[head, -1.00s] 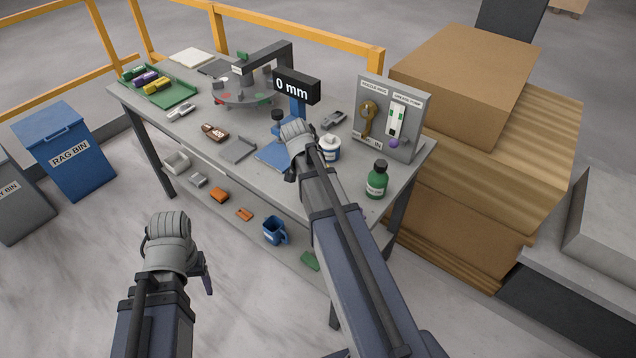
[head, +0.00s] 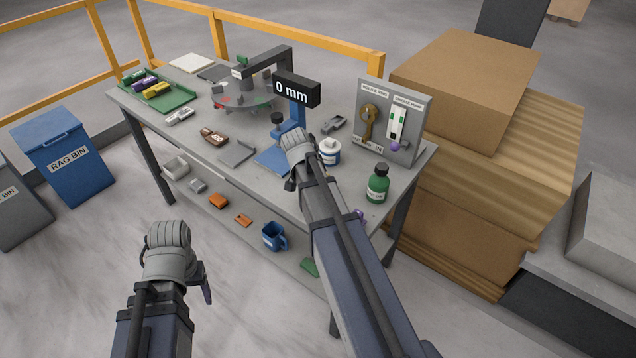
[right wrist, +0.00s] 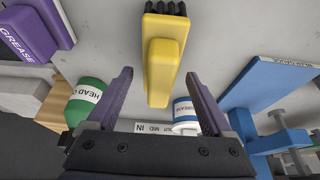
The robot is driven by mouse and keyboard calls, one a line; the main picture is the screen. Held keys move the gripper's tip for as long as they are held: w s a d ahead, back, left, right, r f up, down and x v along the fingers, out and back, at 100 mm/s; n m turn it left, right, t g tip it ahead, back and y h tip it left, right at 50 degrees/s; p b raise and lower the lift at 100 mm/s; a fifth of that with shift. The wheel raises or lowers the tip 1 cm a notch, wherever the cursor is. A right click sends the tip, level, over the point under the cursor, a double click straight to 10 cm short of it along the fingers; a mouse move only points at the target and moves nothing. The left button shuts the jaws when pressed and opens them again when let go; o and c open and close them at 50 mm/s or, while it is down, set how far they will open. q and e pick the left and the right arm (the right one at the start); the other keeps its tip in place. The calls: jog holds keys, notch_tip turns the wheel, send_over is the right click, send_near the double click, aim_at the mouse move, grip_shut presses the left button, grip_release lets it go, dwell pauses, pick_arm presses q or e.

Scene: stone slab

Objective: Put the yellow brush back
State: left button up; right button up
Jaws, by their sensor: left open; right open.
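In the right wrist view a yellow brush (right wrist: 165,62) with black bristles at its top end lies over the grey table top. My right gripper (right wrist: 158,76) is open, its two purple fingers apart, with the lower end of the brush showing between the fingertips. I cannot tell how far above the brush they are. My right arm hides the brush and these fingers in the head view. A green tray (head: 180,107) at the far left holds green, purple and yellow pieces.
Near my right gripper stand a green bottle (right wrist: 88,104), a white bottle with a blue label (right wrist: 185,113) and a blue stand (right wrist: 275,140). A purple piece marked GREASE (right wrist: 32,30) lies left of the brush. A panel (head: 412,120) stands at the table's right end.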

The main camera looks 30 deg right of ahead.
jog(key=shift+r, duration=0.15)
jog(key=shift+a+r+p, duration=0.1)
jog(key=shift+r+p, duration=0.4)
jog(key=shift+p, duration=0.1)
jog(key=p+v, duration=1)
jog(key=v, duration=0.1)
jog(key=shift+a, duration=0.1)
jog(key=s+a+n+y, duration=0.1)
jog(key=s+a+n, duration=0.4)
jog(key=a, duration=0.3)
jog(key=s+a+f+n+g+y, duration=0.1)
jog(key=s+a+n, duration=0.4)
jog(key=a, duration=0.4)
jog(key=s+a+n+g+y, duration=0.1)
jog(key=s+a+n, duration=0.4)
jog(key=a+n, duration=0.2)
jog(key=shift+a+f, duration=0.25)
jog(key=shift+a, duration=0.8)
